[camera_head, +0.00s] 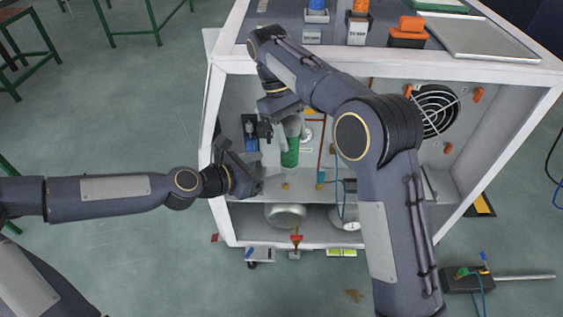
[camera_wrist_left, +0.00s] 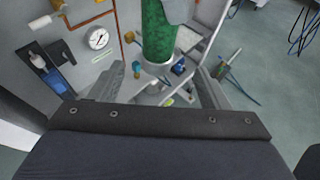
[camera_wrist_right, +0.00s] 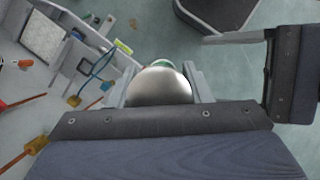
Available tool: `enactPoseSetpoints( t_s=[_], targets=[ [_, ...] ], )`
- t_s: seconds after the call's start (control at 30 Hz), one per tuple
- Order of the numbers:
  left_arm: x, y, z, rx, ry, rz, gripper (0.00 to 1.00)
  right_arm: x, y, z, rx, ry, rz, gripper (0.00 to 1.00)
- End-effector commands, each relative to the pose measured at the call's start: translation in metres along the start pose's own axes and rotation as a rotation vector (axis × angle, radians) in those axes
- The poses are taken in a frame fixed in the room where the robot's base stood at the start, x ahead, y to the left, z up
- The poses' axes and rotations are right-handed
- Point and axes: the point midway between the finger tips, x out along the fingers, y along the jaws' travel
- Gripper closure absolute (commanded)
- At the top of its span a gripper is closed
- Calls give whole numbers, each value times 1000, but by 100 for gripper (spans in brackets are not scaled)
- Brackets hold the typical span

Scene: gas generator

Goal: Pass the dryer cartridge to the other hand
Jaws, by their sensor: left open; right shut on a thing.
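The dryer cartridge (camera_head: 290,152) has a green body and pale ends, and hangs roughly upright in front of the cabinet's open front in the head view. My right gripper (camera_head: 288,118) is shut on its upper end; the right wrist view shows the rounded metallic end (camera_wrist_right: 160,86) between the fingers. My left gripper (camera_head: 246,164) is open and empty, just left of and below the cartridge. In the left wrist view the green body (camera_wrist_left: 158,32) stands ahead of the open fingers (camera_wrist_left: 157,80), about centred, with a visible gap.
A dark device (camera_head: 467,279) lies on the floor at right.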

Motion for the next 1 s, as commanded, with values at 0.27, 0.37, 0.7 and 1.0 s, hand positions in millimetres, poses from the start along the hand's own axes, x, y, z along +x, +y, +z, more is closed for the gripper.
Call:
enactPoseSetpoints(
  t_s=[0.27, 0.37, 0.7, 1.0],
  targets=[
    [55, -2, 0, 3, 1, -6, 30, -1, 0, 0, 0, 1, 0, 88],
    [71, -2, -1, 2, 2, -3, 30, -1, 0, 0, 0, 1, 0, 88],
    [95, -1, -1, 3, 3, -2, 30, -1, 0, 0, 0, 1, 0, 88],
    [95, -1, -1, 3, 3, -1, 39, -1, 0, 0, 0, 1, 0, 88]
  ],
)
